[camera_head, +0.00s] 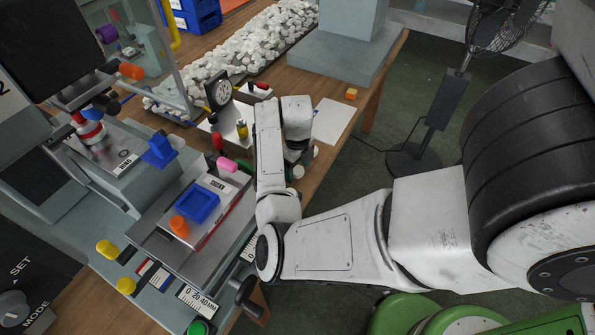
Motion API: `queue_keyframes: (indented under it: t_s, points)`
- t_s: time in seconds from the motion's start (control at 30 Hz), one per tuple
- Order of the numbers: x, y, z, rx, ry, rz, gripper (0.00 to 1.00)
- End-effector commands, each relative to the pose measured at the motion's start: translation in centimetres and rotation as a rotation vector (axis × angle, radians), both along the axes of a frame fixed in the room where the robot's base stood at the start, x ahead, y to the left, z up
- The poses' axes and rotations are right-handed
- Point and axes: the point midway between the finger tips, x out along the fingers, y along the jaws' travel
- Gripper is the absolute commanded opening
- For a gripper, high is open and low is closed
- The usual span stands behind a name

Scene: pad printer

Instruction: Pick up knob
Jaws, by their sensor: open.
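Several knob-like parts show, and I cannot tell which one the task means. An orange knob (179,226) stands beside a blue square tray (197,204) on the pad printer's plate. Two yellow knobs (107,249) are on the printer's near left side. Another orange knob (131,71) and a purple knob (107,33) are at the upper left. A green knob (197,327) is at the bottom edge. My gripper (298,163) is open over the table's right part, right of the printer, partly hidden by my own wrist. What lies under it is hidden.
A dial gauge (219,90) stands behind my wrist, with small coloured handles (228,164) near it. White pebbles (235,57) and a grey block (335,55) fill the back. A fan (440,110) stands beyond the table.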

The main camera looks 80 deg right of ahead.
Motion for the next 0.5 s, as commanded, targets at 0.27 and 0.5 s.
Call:
queue_keyframes:
  t_s: [0.27,0.5]
  points:
    - [0.0,0.0,0.02,0.0,0.0,0.0,0.59]
    - [0.0,0.0,0.04,0.0,0.0,0.0,0.36]
